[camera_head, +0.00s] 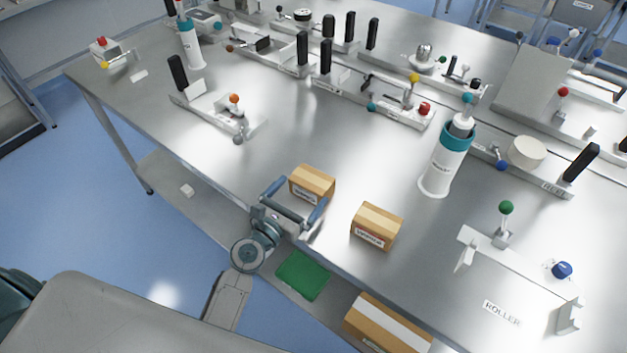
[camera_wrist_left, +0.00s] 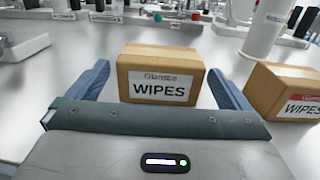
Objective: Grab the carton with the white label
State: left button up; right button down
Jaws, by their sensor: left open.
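The carton with the white label (camera_head: 313,181) is a small brown box near the table's front edge. In the left wrist view, this carton (camera_wrist_left: 160,62) faces me, with "WIPES" on its plain white label. My left gripper (camera_head: 304,193) is open at the table edge. In the wrist view its blue fingers (camera_wrist_left: 160,80) stand on either side of the carton's front; I cannot tell whether they touch it. A second brown carton (camera_head: 377,227) stands to the right, and its label (camera_wrist_left: 303,107) has a red band. My right gripper is not in view.
A white bottle with a teal collar (camera_head: 447,160) stands behind the second carton. A bracket marked ROLLER (camera_head: 502,312) is at the right. A green item (camera_head: 303,275) and a larger carton (camera_head: 388,325) are on the lower shelf.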

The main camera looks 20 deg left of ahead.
aim_at(319, 172)
pick_arm(q)
jog(key=shift+w+d+r, duration=0.1)
jog(key=shift+w, duration=0.6)
jog(key=x, duration=0.2)
jog(key=p+x, duration=0.1)
jog(key=x, duration=0.1)
jog(key=shift+w+d, duration=0.3)
jog(key=shift+w, duration=0.3)
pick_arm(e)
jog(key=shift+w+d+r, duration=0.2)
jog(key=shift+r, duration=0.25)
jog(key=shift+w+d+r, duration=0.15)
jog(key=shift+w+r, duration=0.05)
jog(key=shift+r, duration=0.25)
pick_arm(q)
jog(key=shift+s, duration=0.1)
jog(key=shift+c, duration=0.4)
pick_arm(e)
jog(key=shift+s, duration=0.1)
pick_arm(q)
jog(key=c, duration=0.7)
jog(key=shift+o, duration=0.2)
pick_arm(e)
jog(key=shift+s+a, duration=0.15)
